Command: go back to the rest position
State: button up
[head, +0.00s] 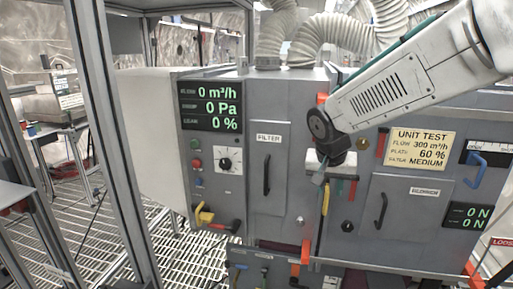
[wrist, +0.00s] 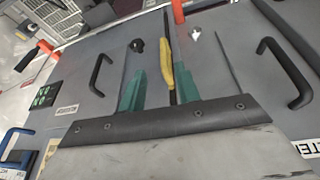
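My gripper (head: 320,178) hangs in front of the grey cabinet in the head view, at the end of my white arm, pointing down between the two doors. In the wrist view its two green fingers (wrist: 159,88) stand apart with nothing clearly held between them. A yellow lever (head: 326,199) is just below the gripper. The lever also shows in the wrist view (wrist: 183,80), beside and partly behind one finger. I cannot tell whether they touch. No marker of a rest position shows.
The filter door (head: 267,175) is left of my gripper, and a door with a dark handle (head: 381,210) is right of it; both look shut. A blue handle (head: 480,170) and a yellow-red lever (head: 212,219) stick out. A metal post (head: 110,130) stands at left.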

jog(key=s+d+r+n+g+y, duration=0.1)
jog(key=s+n, duration=0.1)
jog(key=s, duration=1.2)
jog(key=s+d+r+n+g+y, duration=0.1)
jog(key=s+d+n, duration=0.1)
jog(key=s, duration=1.3)
jog(key=shift+s+d+r+n, duration=0.15)
jog(key=shift+d+r+n, duration=0.1)
jog(key=shift+n, duration=0.15)
